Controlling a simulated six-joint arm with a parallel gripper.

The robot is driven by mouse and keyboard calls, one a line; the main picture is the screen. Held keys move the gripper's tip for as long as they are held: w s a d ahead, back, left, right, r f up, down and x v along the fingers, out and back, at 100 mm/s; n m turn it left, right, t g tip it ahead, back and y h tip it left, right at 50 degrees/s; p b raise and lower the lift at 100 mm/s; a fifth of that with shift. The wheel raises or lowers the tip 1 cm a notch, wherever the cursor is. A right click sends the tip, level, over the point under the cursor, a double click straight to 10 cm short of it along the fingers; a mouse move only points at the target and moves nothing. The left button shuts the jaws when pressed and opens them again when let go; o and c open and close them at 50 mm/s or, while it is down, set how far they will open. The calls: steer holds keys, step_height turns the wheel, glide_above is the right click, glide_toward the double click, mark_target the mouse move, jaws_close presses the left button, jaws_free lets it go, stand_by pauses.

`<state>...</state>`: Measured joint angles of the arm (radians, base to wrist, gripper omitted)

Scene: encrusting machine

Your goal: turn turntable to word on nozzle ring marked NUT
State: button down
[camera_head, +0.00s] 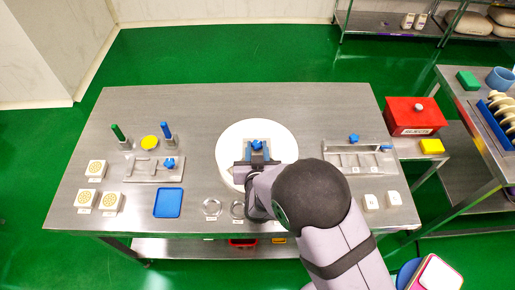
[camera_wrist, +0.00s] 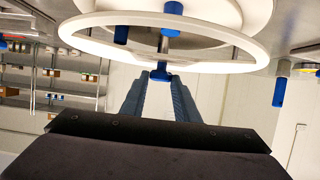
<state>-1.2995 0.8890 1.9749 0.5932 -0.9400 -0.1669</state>
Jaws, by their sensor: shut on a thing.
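The white round turntable (camera_head: 228,143) lies at the middle of the steel table, partly covered by my arm. A blue knob (camera_head: 257,144) shows near its centre. My gripper (camera_head: 258,158) is over the turntable. In the wrist view my gripper's blue fingers (camera_wrist: 160,80) are closed together at a small blue piece (camera_wrist: 161,74) below a metal stem. A white ring (camera_wrist: 240,45) with blue parts, seemingly of the turntable, spans the top of that view. No word on a nozzle ring is legible, and NUT cannot be made out.
Two metal rings (camera_head: 211,207) lie at the table's front, one partly beside my arm. A blue tray (camera_head: 168,203) and a fixture with a blue knob (camera_head: 169,164) are at left. A steel rack (camera_head: 354,159) stands at right, with white blocks (camera_head: 371,202) in front.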

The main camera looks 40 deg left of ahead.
stand_by(0.3)
steer(key=c, duration=1.4)
jaws_free()
steer(key=shift+o, duration=0.2)
steer(key=shift+r, duration=0.1)
steer(key=b+v, duration=0.2)
steer(key=v, duration=0.5)
steer(key=shift+s+d, duration=0.1)
